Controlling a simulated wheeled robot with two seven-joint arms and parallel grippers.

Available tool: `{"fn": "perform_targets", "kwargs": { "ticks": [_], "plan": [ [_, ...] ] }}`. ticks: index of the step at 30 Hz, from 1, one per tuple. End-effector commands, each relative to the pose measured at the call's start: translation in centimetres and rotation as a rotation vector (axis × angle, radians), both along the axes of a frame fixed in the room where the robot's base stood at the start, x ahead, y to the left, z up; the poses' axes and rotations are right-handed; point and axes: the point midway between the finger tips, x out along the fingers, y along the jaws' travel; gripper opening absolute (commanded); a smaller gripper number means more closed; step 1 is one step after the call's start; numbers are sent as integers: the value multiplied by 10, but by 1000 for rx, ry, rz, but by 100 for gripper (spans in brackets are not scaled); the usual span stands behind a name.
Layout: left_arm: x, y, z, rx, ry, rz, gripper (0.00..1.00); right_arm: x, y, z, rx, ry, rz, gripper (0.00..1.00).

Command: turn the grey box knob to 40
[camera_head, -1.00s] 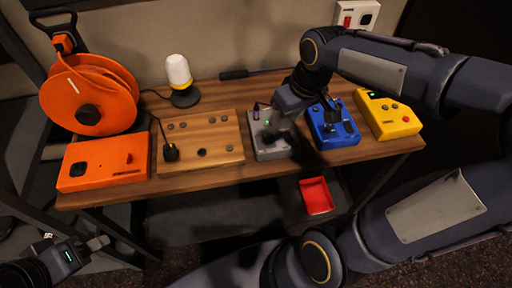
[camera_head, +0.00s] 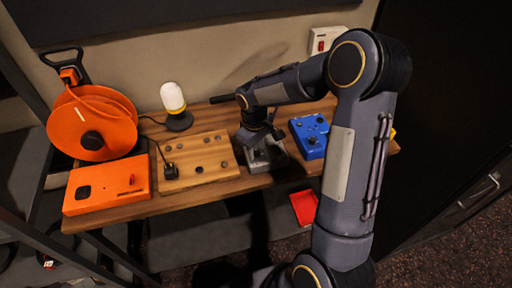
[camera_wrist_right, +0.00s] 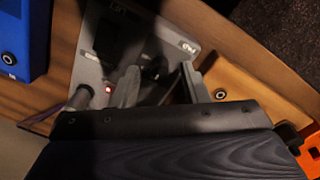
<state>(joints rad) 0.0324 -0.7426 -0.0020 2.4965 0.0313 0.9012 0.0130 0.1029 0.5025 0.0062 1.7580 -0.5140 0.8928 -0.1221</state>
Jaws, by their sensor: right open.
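The grey box (camera_head: 268,160) stands on the wooden desk between the wooden panel and the blue box. My right gripper (camera_head: 262,143) points down over it, and the arm hides much of its top. In the right wrist view the grey box (camera_wrist_right: 92,65) lies in shadow under my right gripper (camera_wrist_right: 158,82). The two fingers are apart. A dark knob (camera_wrist_right: 153,66) shows between and just beyond the fingertips; I cannot tell whether they touch it. The knob's pointer and scale cannot be read. A small red light glows on the box. My left gripper is out of view.
The wooden panel (camera_head: 197,158) with knobs is left of the grey box, and the blue box (camera_head: 311,135) is right of it. An orange box (camera_head: 106,188), cable reel (camera_head: 92,122) and lamp (camera_head: 173,98) are further left. A red tray (camera_head: 303,208) is below the desk.

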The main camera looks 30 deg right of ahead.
Motion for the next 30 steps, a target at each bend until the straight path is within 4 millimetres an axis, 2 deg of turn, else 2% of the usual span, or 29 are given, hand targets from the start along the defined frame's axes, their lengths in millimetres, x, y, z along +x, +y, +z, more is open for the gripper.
{"fn": "perform_targets", "kwargs": {
  "ticks": [10, 20, 30],
  "plan": [
    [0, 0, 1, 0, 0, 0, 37, 0, 0, -6, 0, -1, 0, 41],
    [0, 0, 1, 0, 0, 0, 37, 0, 0, -6, 0, -1, 0, 0],
    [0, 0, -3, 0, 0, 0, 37, 0, 0, -7, -1, -1, -42, 0]
  ]
}}
